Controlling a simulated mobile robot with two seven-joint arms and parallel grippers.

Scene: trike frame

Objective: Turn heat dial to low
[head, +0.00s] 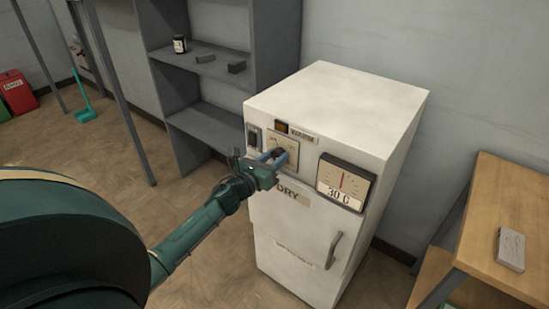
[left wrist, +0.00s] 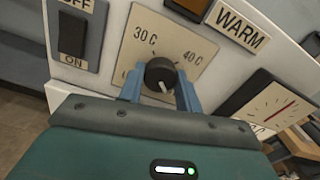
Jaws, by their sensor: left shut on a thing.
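The heat dial (left wrist: 161,76) is a round black knob with a pale pointer line on a cream plate marked 30 C and 40 C. It sits on the front panel of a white cabinet (head: 345,97). My left gripper (left wrist: 160,98) is shut on the dial, with one blue finger at each side of it. In the head view the left gripper (head: 275,158) reaches the panel and covers part of the dial and plate. In the left wrist view the pointer line slants toward the lower right. My right gripper is not in view.
An OFF/ON switch (left wrist: 73,40) is left of the dial plate. A gauge (head: 345,182) with a red needle and a 30 C label is to its right. The cabinet door has a handle (head: 333,250). A wooden table (head: 512,205) stands at the right, and grey shelves (head: 205,120) stand behind left.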

